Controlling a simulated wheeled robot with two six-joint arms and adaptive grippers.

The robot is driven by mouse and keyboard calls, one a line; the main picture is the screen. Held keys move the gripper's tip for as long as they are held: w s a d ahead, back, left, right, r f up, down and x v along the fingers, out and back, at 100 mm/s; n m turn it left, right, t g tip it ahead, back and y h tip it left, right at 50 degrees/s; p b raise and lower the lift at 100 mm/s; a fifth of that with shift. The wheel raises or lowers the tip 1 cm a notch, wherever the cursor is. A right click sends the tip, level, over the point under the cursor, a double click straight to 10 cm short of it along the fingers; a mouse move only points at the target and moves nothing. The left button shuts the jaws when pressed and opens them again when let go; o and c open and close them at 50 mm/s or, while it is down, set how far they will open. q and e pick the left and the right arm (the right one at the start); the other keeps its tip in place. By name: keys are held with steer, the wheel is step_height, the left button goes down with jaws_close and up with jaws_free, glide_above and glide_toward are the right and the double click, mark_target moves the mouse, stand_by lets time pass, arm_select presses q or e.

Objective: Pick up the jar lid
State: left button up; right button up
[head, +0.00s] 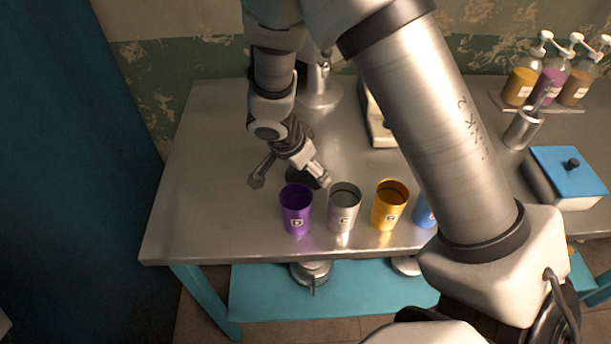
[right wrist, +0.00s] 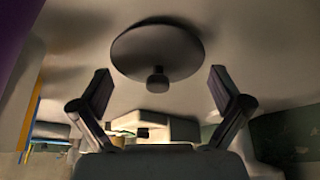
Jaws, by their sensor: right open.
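The jar lid (right wrist: 157,50) is a dark round disc with a short knob, seen in the right wrist view on the metal table. In the head view the lid (head: 300,179) is a dark patch behind the purple cup, partly hidden by my right gripper. My right gripper (head: 290,178) is open and empty, its two fingers spread wide. In the right wrist view the fingers (right wrist: 160,88) stand on either side of the knob, with clear gaps and no contact visible. My left gripper is not in view.
A purple cup (head: 296,212), a silver cup (head: 343,213), a gold cup (head: 388,212) and a partly hidden blue cup (head: 424,215) stand along the front edge. A blue-lidded box (head: 567,172) and pump bottles (head: 521,86) are at right. The table's left side is clear.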

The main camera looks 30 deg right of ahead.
steer(key=shift+s+r, duration=0.1)
steer(key=shift+r, duration=0.05)
steer(key=shift+c, duration=1.3)
steer(key=shift+s+a, duration=0.1)
steer(key=c, duration=1)
